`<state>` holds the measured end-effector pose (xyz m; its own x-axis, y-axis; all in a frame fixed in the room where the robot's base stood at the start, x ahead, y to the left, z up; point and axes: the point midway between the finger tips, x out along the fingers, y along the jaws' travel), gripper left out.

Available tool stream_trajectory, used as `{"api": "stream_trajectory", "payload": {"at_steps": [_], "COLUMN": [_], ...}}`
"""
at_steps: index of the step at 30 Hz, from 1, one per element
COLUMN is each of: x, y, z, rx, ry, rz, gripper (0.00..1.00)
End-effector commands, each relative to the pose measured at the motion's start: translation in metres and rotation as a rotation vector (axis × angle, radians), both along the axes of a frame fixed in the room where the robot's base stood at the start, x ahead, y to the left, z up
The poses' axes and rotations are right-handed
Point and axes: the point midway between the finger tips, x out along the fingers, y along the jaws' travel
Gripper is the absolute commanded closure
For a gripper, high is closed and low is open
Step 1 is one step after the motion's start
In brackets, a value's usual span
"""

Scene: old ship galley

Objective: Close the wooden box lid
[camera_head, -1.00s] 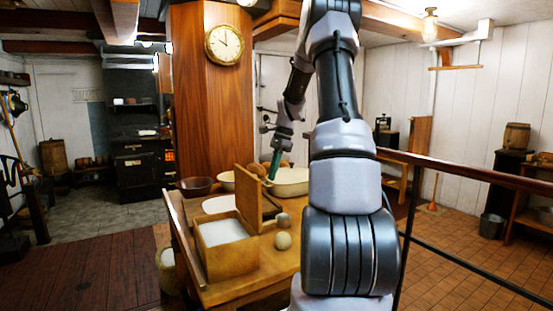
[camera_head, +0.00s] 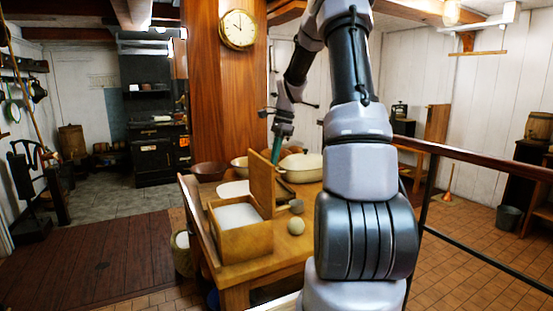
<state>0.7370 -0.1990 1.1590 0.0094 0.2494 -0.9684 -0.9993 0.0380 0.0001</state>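The wooden box (camera_head: 245,243) stands on the near left part of the wooden table, with white contents showing inside. Its lid (camera_head: 262,184) is open and stands nearly upright at the box's right side. My gripper (camera_head: 276,155) is above the table, behind the raised lid in this view. Its lower end is partly hidden by the lid and the dishes, and it is too small to tell whether the fingers are open or shut. I cannot tell whether it touches the lid.
A pale round object (camera_head: 296,227) and a small grey cup (camera_head: 296,206) lie right of the box. A dark bowl (camera_head: 208,171), a white plate (camera_head: 233,189) and a large pale dish (camera_head: 302,168) are farther back. A wooden column stands behind the table. A railing (camera_head: 480,158) runs at right.

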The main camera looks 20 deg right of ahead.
Motion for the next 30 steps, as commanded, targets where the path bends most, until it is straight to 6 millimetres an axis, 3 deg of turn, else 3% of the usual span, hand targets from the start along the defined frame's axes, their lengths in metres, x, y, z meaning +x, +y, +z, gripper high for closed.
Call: {"api": "stream_trajectory", "payload": {"at_steps": [14, 30], "x": [0.0, 0.001], "y": [0.019, 0.094], "z": [0.005, 0.003], "rx": [-0.104, -0.524], "ry": [0.001, 0.005], "rz": [0.005, 0.013], "gripper": [1.0, 1.0]}}
